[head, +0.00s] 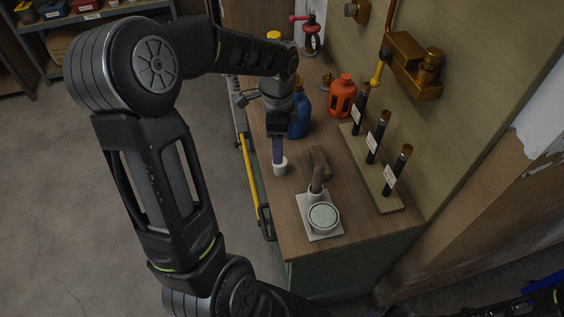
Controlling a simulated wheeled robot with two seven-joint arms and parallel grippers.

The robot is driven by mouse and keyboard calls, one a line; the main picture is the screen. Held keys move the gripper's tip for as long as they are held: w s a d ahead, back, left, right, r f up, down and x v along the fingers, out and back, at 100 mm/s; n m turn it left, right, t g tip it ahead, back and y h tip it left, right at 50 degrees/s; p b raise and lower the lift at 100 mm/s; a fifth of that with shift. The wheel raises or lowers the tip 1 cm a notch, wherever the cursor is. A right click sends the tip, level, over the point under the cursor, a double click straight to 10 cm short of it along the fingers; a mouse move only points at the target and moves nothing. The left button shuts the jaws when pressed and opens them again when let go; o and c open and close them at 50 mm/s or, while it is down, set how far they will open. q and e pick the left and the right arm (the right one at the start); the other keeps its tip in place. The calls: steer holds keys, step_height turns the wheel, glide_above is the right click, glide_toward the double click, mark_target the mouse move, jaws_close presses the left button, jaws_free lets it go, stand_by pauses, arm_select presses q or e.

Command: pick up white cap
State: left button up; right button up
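The white cap (281,168) is a small pale cylinder on the wooden worktop, near its left edge. My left gripper (278,156) points down from above, with its purple-grey fingers right at the top of the cap. The fingers overlap the cap in the head view, so I cannot tell whether they touch it or are closed around it. My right gripper is not in view.
A blue bottle (299,117) and an orange jug (342,95) stand behind the gripper. Dark tubes (378,137) stand on a board at right. A round pale-topped dish (323,216) sits on a plate in front, beside a brown block (320,163). A yellow rail (249,172) runs along the left edge.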

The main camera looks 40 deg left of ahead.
arm_select(q)
steer(key=shift+f, duration=1.35)
steer(key=shift+w+f, duration=0.15)
steer(key=shift+f, duration=2.45)
jaws_close()
steer(key=shift+r, duration=0.1)
step_height(320, 180, up, 10)
steer(key=shift+f, duration=0.1)
